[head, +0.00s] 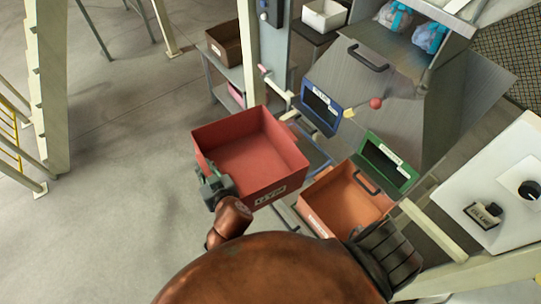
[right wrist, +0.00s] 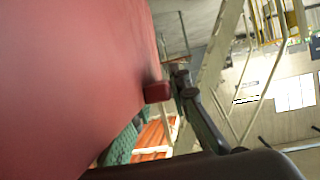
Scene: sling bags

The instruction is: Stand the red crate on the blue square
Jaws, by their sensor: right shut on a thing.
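The red crate (head: 252,150) is left of centre in the head view, open side up, with a white label on its near wall. My right gripper (head: 207,172) is shut on its left wall. In the right wrist view the crate's red wall (right wrist: 70,80) fills the left, with a finger and its red pad (right wrist: 158,92) against it; the other finger is hidden. The crate appears held clear of the floor. A blue square frame (head: 325,93) with a dark middle and white label is just right of the crate. My left gripper is not in view.
An orange crate (head: 343,198) is right of the red one, near a green frame (head: 388,163). A rod with a red ball (head: 375,103) stands beside the blue frame. A white box (head: 490,170) with a knob is at right.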

